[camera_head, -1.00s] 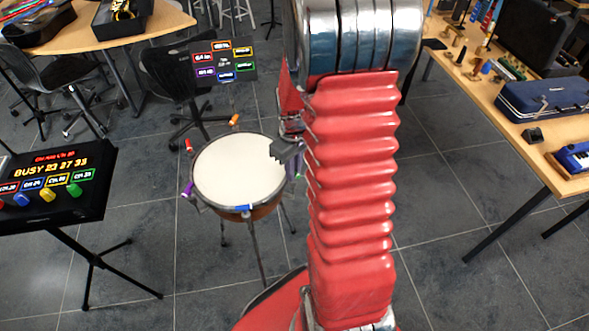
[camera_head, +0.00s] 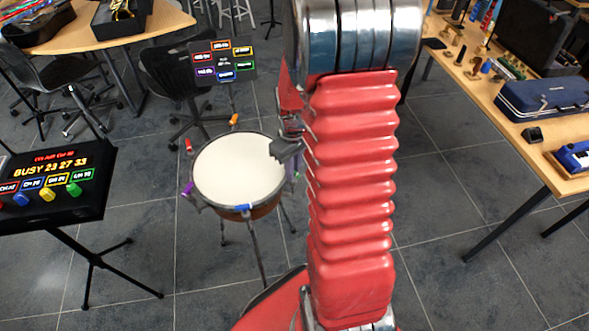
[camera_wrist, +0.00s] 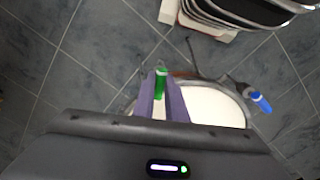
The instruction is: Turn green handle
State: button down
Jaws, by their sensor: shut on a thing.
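A drum (camera_head: 238,172) with a white head stands on a stand, with coloured handles around its rim. The green handle (camera_wrist: 161,82) shows in the wrist view between the two fingers of my gripper (camera_wrist: 162,92), which are shut on it at the drum's rim. In the head view, my gripper (camera_head: 285,150) is at the drum's right edge, and my arm hides most of the green handle there. The blue handle (camera_head: 243,208), purple handle (camera_head: 187,188), red handle (camera_head: 188,144) and orange handle (camera_head: 234,119) are apart from my gripper.
A black panel (camera_head: 60,185) with coloured knobs stands at the left and reads "BUSY". A small display (camera_head: 224,61) stands behind the drum. A table (camera_head: 540,140) with a blue case (camera_head: 545,97) is at the right. Chairs stand at the back left.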

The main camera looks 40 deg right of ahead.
jog(key=c, duration=1.9)
grip_release()
jog(key=shift+r, duration=0.1)
notch_tip(320, 180, up, 14)
jog(key=shift+f, duration=0.25)
